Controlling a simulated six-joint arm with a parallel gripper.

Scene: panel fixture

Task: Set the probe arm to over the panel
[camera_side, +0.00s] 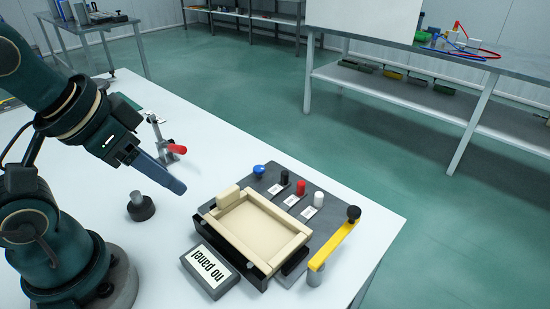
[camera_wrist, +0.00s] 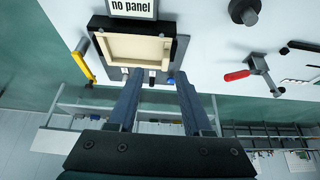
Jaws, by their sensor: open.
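The probe arm is a yellow bar (camera_side: 334,245) with a black knob (camera_side: 353,213) at its far end and a grey post under its near end. It lies along the right side of the fixture (camera_side: 325,215), beside the cream panel bed (camera_side: 252,228), not over it. The wrist view shows the yellow bar (camera_wrist: 82,64) left of the bed (camera_wrist: 135,48). The bed looks empty, and a sign (camera_side: 210,267) in front reads "no panel". My gripper (camera_side: 176,184) is up to the left of the fixture, apart from the probe arm. Its two fingers (camera_wrist: 158,84) are open and empty.
Blue (camera_side: 259,170), black (camera_side: 285,177), red (camera_side: 300,187) and white (camera_side: 318,198) knobs stand along the fixture's back. A red-handled clamp (camera_side: 172,150) and a dark round post (camera_side: 140,206) stand to the left. White table is clear right of the fixture.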

